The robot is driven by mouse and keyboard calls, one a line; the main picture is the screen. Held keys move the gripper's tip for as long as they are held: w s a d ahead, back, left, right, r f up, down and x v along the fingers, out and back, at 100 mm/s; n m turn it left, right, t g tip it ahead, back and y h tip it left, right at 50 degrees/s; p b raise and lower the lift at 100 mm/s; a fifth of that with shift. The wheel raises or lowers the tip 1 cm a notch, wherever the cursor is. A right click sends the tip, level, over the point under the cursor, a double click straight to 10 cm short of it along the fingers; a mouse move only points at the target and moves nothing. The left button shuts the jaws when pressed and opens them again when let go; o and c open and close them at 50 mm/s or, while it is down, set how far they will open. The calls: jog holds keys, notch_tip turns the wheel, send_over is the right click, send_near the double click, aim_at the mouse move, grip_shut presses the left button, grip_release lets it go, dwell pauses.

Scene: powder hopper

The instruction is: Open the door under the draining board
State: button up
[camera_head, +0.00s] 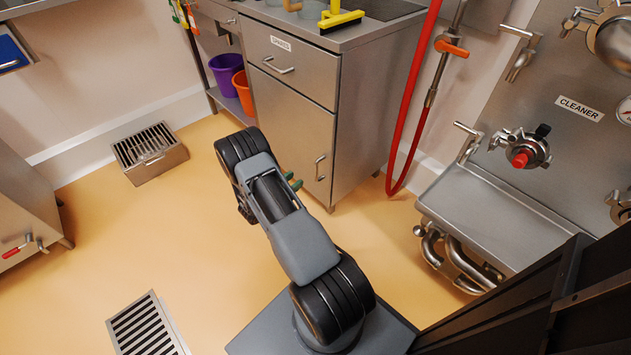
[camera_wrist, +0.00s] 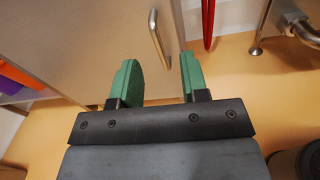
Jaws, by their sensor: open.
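The steel cabinet door (camera_head: 293,135) is shut, below a drawer (camera_head: 289,65) with a label and its own bar handle. The door's vertical bar handle (camera_head: 320,168) is near its right edge. In the wrist view the handle (camera_wrist: 157,35) appears beyond the fingertips, roughly in line with the gap between them. My gripper (camera_head: 293,181) is in front of the door, left of the handle in the head view. Its green fingers (camera_wrist: 158,78) are open with nothing between them. I cannot tell the exact distance to the handle.
A red hose (camera_head: 411,110) hangs right of the cabinet, near a steel machine (camera_head: 500,200) with pipes and valves. Purple (camera_head: 226,75) and orange (camera_head: 243,92) buckets stand on a low shelf at left. A floor drain box (camera_head: 150,153) is further left. The floor before the door is clear.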

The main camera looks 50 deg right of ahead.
aim_at(316, 170)
notch_tip(316, 170, down, 6)
jog(key=f+n+t+b, duration=0.1)
jog(key=n+t, duration=0.1)
jog(key=shift+n, duration=0.3)
jog(key=d+b, duration=0.1)
jog(key=d, duration=0.3)
jog(key=w+d+b, duration=0.1)
jog(key=d, duration=0.4)
jog(key=w+d+b, duration=0.1)
jog(key=d, duration=0.4)
jog(key=shift+r+b, duration=0.15)
jog(key=shift+b, duration=0.15)
jog(key=shift+s+a, duration=0.1)
grip_shut()
jog(key=shift+a, duration=0.1)
